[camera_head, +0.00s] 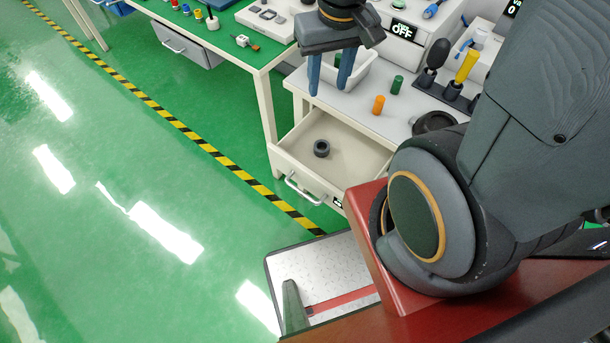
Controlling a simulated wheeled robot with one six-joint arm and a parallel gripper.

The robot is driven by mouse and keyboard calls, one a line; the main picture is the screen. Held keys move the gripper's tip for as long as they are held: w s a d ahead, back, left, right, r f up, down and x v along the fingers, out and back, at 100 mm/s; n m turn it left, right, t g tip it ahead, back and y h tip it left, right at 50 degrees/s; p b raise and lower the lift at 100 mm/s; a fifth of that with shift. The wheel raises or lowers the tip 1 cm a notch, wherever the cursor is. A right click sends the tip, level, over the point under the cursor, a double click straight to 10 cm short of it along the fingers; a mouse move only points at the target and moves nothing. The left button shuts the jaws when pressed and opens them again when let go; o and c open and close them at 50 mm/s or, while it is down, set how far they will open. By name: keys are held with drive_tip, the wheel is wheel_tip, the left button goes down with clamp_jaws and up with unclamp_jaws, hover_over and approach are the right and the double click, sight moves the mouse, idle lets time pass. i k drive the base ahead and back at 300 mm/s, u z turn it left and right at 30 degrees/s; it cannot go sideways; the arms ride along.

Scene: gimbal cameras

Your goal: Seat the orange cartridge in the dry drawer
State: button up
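The orange cartridge (378,105) stands upright on the white bench top, near its front edge. An open drawer (342,178) below the bench holds a dark ring-shaped socket (321,148), which looks empty. The drawer's front label is partly hidden by my body, so I cannot read whether it is the dry drawer. My gripper (328,90) points down over the bench, left of the orange cartridge and apart from it. Its two blue fingers are spread with nothing held between them.
A green cartridge (397,84) stands just behind the orange one. A white bin (358,77) is behind my gripper. A dark rack (445,95) with upright tools and a dark round object (434,122) are to the right. Open green floor lies left.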

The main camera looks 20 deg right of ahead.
sight(323, 154)
drive_tip(key=z, duration=0.4)
drive_tip(key=k, duration=0.35)
drive_tip(key=z, duration=0.8)
